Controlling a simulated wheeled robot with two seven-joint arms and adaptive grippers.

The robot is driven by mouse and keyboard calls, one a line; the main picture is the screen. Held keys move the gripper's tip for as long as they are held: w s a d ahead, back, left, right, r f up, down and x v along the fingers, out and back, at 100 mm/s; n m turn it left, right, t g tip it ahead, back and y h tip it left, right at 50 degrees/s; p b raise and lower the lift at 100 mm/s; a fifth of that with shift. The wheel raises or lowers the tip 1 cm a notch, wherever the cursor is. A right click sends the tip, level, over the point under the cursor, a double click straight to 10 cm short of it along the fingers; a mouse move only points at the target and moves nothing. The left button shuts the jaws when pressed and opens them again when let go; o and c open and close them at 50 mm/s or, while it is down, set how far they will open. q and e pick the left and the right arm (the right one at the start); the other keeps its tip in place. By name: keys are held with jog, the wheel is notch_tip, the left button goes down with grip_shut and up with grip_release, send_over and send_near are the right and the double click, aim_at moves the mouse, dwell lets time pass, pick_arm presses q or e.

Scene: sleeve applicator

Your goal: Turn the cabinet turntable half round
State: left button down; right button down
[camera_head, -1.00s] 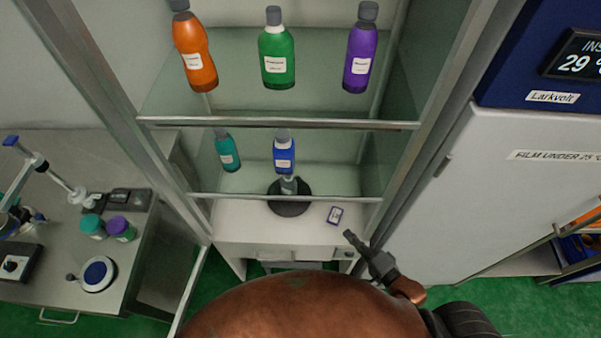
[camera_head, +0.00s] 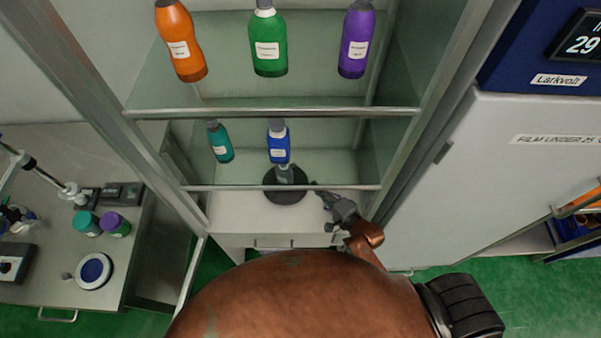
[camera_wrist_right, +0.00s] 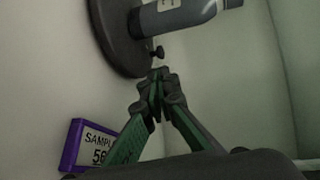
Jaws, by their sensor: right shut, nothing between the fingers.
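The turntable (camera_head: 288,196) is a dark round disc on the cabinet's bottom shelf, with a grey bottle (camera_head: 284,174) on it. In the right wrist view, the disc (camera_wrist_right: 112,40) fills the upper left, with the bottle (camera_wrist_right: 180,14) on it and a small black knob (camera_wrist_right: 157,53) at its edge. My right gripper (camera_head: 317,191) is at the disc's right side; its closed, empty fingertips (camera_wrist_right: 160,80) are just short of the knob in the wrist picture. I cannot tell if they touch. My left gripper is out of view.
A purple-edged sample sign (camera_wrist_right: 88,145) stands beside my right gripper. A blue bottle (camera_head: 278,147) and a teal bottle (camera_head: 220,142) stand behind the disc. A metal shelf edge (camera_head: 280,187) crosses in front. Orange, green and purple bottles stand on the shelf above.

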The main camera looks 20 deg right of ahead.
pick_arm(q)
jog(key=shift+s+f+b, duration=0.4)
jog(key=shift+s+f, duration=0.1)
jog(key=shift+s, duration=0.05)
pick_arm(e)
jog(key=x, duration=0.9)
jog(key=shift+w+a+f, duration=0.1)
jog(key=shift+w, duration=0.15)
